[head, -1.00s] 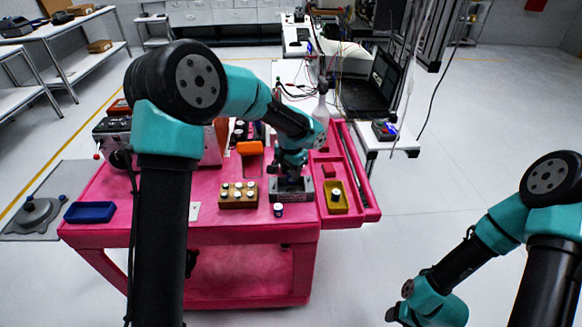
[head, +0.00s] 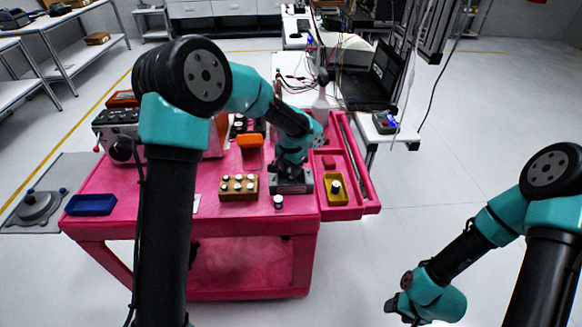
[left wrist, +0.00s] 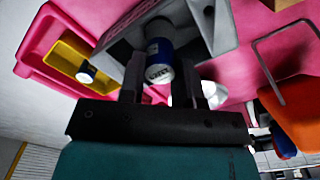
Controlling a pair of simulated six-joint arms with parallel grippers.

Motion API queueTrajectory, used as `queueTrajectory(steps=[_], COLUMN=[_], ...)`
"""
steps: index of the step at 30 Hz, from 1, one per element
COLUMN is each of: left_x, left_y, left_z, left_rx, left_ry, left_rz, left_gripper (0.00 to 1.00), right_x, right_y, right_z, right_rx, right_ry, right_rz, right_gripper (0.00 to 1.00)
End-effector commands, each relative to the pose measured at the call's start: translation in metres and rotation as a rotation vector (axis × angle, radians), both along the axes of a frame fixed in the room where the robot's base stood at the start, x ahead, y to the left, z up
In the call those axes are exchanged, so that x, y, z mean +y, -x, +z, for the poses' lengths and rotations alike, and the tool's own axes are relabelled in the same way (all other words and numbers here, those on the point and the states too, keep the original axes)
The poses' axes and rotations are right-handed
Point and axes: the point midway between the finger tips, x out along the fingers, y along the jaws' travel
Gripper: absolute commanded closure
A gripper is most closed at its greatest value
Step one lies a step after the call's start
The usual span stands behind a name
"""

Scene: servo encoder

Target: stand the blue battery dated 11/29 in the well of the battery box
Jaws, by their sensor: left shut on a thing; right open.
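The grey battery box (head: 291,187) stands near the front right of the pink cart, and its walls (left wrist: 118,45) show in the left wrist view. My left gripper (head: 291,168) is low over it. In the left wrist view my left gripper (left wrist: 165,88) is shut on a blue battery (left wrist: 158,72) with a white band. The battery is at the box's opening; I cannot tell how deep it sits, and its small print is unclear. My right gripper (head: 398,308) is open and empty, away from the cart over the floor.
A brown block (head: 238,194) holds several white-topped batteries. Another battery (head: 278,202) stands just in front of the box. A yellow tray (head: 343,200) with one battery lies to the right. A blue tray (head: 90,205) is at the far left. An orange item (head: 249,141) stands behind.

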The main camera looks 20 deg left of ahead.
Motion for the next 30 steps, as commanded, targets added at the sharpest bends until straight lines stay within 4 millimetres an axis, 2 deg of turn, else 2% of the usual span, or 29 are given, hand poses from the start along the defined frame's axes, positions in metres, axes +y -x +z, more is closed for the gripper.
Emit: queueTrajectory(steps=[30], left_x=[0.000], left_y=[0.000], left_z=[-0.024], left_rx=[0.000], left_ry=[0.000], left_rz=[0.001], left_gripper=[0.86], right_x=[0.000], right_y=[0.000], right_z=[0.000], right_rx=[0.000], right_ry=[0.000], right_rz=[0.000], right_gripper=[0.44])
